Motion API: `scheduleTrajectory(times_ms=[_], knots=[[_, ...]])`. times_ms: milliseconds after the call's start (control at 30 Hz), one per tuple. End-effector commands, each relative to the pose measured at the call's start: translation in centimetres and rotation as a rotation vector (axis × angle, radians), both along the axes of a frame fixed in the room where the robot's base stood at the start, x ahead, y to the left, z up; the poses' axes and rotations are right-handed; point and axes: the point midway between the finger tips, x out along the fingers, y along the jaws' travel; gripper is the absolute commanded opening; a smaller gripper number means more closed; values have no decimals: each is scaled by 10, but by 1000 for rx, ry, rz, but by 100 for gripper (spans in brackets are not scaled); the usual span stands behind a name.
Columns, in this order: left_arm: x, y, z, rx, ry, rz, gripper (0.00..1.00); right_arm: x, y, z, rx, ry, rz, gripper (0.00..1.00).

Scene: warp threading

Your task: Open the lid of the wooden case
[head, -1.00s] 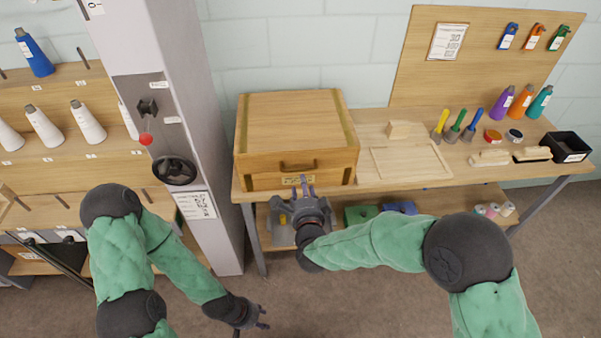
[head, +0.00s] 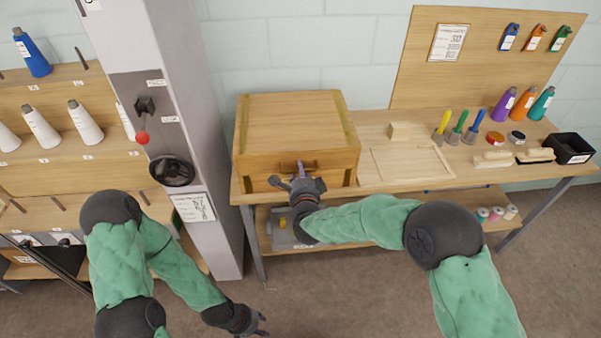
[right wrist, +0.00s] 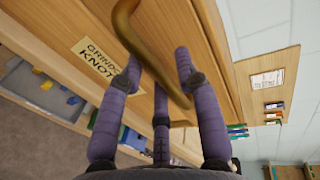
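The wooden case (head: 293,118) sits at the left end of the workbench with its lid closed. A handle is on its front; in the right wrist view the handle (right wrist: 143,52) is a curved brass-coloured bar beside a paper label (right wrist: 103,62). My right gripper (head: 295,176) is in front of the case at handle height and hides part of the handle. In the right wrist view its purple fingers (right wrist: 162,82) are spread, with the handle's end between them; I cannot tell whether they touch it. My left gripper (head: 262,325) hangs low, away from the case; its finger opening is unclear.
The workbench (head: 460,180) holds a wooden frame, brushes and a black bin (head: 571,147) right of the case. A shelf with a grey tray (head: 285,235) is below.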

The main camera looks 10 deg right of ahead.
Motion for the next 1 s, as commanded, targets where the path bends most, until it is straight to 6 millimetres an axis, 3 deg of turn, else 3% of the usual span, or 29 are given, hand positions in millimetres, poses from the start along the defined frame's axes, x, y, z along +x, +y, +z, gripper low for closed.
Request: scheduleTrajectory(times_ms=[33, 67, 100, 533, 767, 1000], knots=[[0, 0, 0, 0, 0, 0, 40, 0, 0, 0, 0, 0, 0, 10], [0, 0, 0, 0, 0, 0, 40, 0, 0, 0, 0, 0, 0, 1], [0, 0, 0, 0, 0, 0, 40, 0, 0, 0, 0, 0, 0, 0], [0, 0, 11, 0, 0, 0, 40, -1, 0, 9, 0, 15, 0, 0], [0, 0, 40, 0, 0, 0, 40, -1, 0, 31, -1, 61, 0, 0], [0, 0, 81, 0, 0, 0, 40, 0, 0, 60, 0, 135, -1, 0]])
